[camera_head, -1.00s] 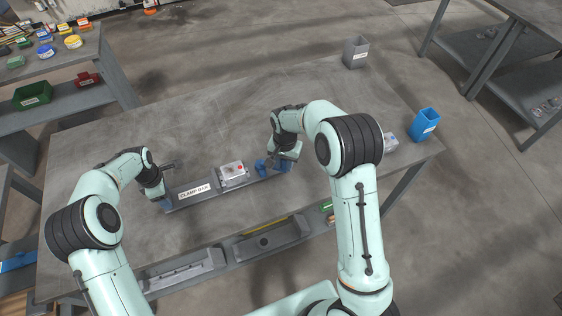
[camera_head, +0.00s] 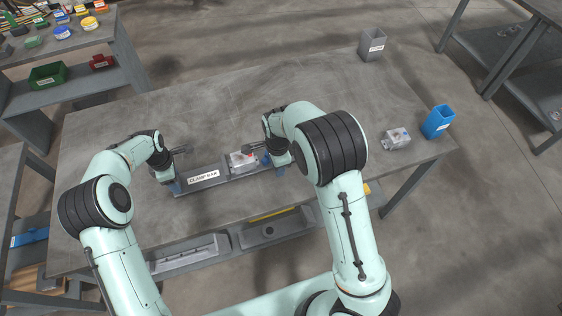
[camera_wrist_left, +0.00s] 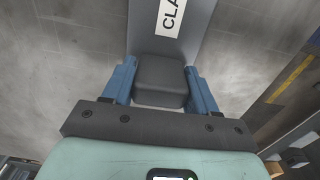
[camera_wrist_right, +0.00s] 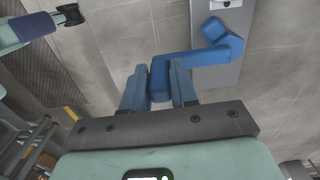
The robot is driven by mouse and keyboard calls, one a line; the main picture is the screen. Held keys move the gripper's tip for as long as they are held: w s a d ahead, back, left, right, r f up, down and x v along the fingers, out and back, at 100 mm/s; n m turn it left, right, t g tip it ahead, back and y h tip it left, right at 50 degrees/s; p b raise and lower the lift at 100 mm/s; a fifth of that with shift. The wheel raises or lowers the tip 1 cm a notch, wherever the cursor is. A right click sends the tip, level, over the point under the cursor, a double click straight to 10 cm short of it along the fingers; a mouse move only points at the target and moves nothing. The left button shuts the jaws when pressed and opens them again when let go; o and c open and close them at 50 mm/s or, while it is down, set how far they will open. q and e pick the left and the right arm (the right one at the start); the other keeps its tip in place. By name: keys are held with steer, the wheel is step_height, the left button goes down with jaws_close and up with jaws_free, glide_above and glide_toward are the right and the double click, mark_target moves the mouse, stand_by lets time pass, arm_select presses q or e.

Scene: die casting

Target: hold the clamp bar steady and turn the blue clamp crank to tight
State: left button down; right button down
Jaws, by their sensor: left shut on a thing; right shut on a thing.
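The grey clamp bar (camera_head: 236,174) lies on the table, with a white "CLAMP BAR" label and a grey metal part (camera_head: 243,162) against it. My left gripper (camera_head: 173,184) is shut on the bar's left end; the left wrist view shows the dark end block (camera_wrist_left: 160,80) between its blue fingers. My right gripper (camera_head: 279,166) is at the bar's right end. In the right wrist view, the blue crank's (camera_wrist_right: 193,63) handle is between the fingers (camera_wrist_right: 158,82), and its arm reaches over the bar. In the head view my right gripper mostly hides the crank.
A grey bin (camera_head: 373,45), a blue bin (camera_head: 438,121) and another metal part (camera_head: 396,138) stand at the table's right. The table behind the bar is clear. A shelf (camera_head: 70,82) with coloured containers stands at the left.

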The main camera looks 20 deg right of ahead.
steer(key=a+m, duration=0.2)
steer(key=shift+w+a+m, duration=0.25)
steer(key=shift+a+m, duration=0.05)
steer(key=shift+m, duration=0.1)
steer(key=shift+w+a+m, duration=0.35)
steer(key=shift+a+m, duration=0.45)
steer(key=shift+m, duration=0.3)
steer(key=shift+w+a+m, duration=0.2)
steer(key=shift+a+m, duration=0.1)
steer(key=shift+m, duration=0.1)
steer(key=shift+w+a, duration=0.2)
steer(key=shift+a, duration=0.25)
steer(key=c, duration=1)
jaws_free()
steer(key=shift+o, duration=0.2)
step_height(320, 180, up, 12)
